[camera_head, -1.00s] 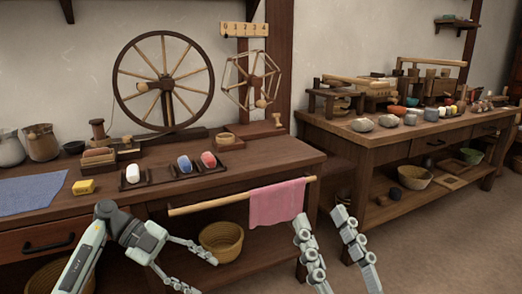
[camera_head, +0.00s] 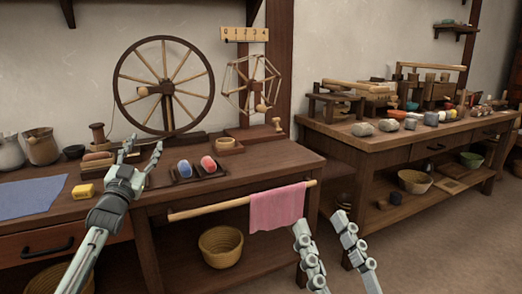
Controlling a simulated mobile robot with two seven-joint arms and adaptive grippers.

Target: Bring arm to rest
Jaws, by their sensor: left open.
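My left gripper (camera_head: 143,146) is open and raised over the left workbench (camera_head: 255,160), its fingers pointing up and away in front of the dark tray (camera_head: 215,173). I see nothing between its fingers. It covers the tray's left end, so the white piece there is hidden. My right gripper (camera_head: 322,227) is at the lower middle, its two fingers apart and empty, in front of the gap between the two benches.
A pink towel (camera_head: 277,206) hangs on the front rail (camera_head: 205,207). A wicker basket (camera_head: 221,246) sits below.

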